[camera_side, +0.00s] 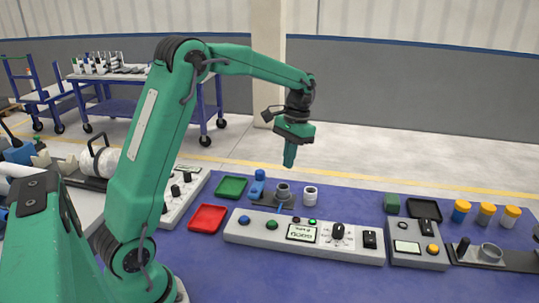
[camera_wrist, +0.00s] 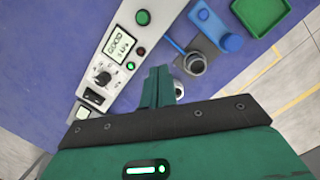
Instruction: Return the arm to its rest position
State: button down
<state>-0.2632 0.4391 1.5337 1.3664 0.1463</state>
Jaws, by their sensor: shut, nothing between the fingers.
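My green arm reaches over the blue table from the left in the side view. My gripper (camera_side: 289,164) points straight down, shut and empty, and hangs well above the table behind the control panel. In the wrist view my gripper (camera_wrist: 160,72) is shut, with the fingers together. Below it are a grey pipe piece (camera_side: 283,191) on a small dark base and a white-grey cylinder (camera_side: 310,193) to its right. In the wrist view the grey pipe piece (camera_wrist: 190,64) is beside the fingers, and the cylinder is mostly hidden behind them.
A control panel (camera_side: 303,237) with a lit screen lies in front. A red tray (camera_side: 207,218) and a green tray (camera_side: 231,187) lie to the left. A smaller control box (camera_side: 418,250) and several orange-capped jars (camera_side: 486,213) stand on the right. The air around my gripper is clear.

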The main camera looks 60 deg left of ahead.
jog(key=s+d+r+m+t, duration=0.1)
jog(key=s+d+r+t, duration=0.3)
jog(key=s, duration=0.3)
jog(key=s+d+r+t, duration=0.1)
jog(key=s+d+r, duration=0.4)
jog(key=s, duration=0.3)
jog(key=s+d+f+t, duration=0.2)
jog(key=s+d, duration=0.1)
jog(key=s, duration=0.3)
jog(key=shift+s+f+t+y, duration=0.15)
jog(key=shift+s+t+y, duration=0.15)
jog(key=shift+t, duration=0.1)
